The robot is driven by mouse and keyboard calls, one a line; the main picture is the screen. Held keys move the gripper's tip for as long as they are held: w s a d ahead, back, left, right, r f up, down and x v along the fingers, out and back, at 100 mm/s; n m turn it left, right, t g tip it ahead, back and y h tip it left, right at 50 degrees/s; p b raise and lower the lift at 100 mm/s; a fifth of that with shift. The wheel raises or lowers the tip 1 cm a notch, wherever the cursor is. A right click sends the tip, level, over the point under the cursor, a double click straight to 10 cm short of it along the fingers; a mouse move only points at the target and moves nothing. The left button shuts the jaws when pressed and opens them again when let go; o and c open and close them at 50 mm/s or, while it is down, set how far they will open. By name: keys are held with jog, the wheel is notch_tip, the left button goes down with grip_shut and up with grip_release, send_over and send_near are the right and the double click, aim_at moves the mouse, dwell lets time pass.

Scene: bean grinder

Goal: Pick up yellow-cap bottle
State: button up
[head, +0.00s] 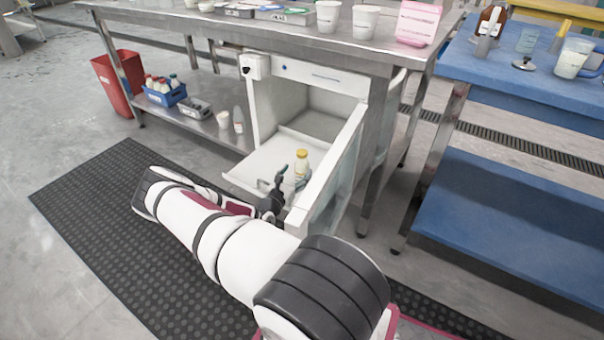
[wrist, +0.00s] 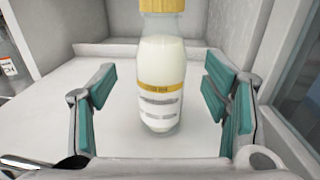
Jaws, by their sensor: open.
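The yellow-cap bottle (head: 300,166) stands upright on the pulled-out white tray (head: 246,178) of an open cabinet under the metal table. In the wrist view the bottle (wrist: 160,75) is clear glass with white contents, a yellow label band and a yellow cap cut off by the top edge. My gripper (wrist: 163,105) is open, with one teal-padded finger on each side of the bottle. There is a visible gap between each finger and the glass. In the head view my gripper (head: 279,185) is low over the tray, partly in front of the bottle.
The open cabinet door (head: 328,185) stands just right of the tray. The cabinet wall (head: 265,105) is on the left. A blue crate of bottles (head: 166,95) and another bottle (head: 238,119) are on the lower shelf. The blue table (head: 510,75) stands at right.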

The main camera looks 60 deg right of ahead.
aim_at(299, 170)
jog(key=d+b, duration=0.2)
jog(key=d, duration=0.2)
jog(key=shift+d, duration=0.15)
jog(key=shift+d+r+b, duration=0.15)
jog(key=shift+d+b, duration=0.1)
jog(key=shift+b, duration=0.05)
jog(key=c, duration=1.5)
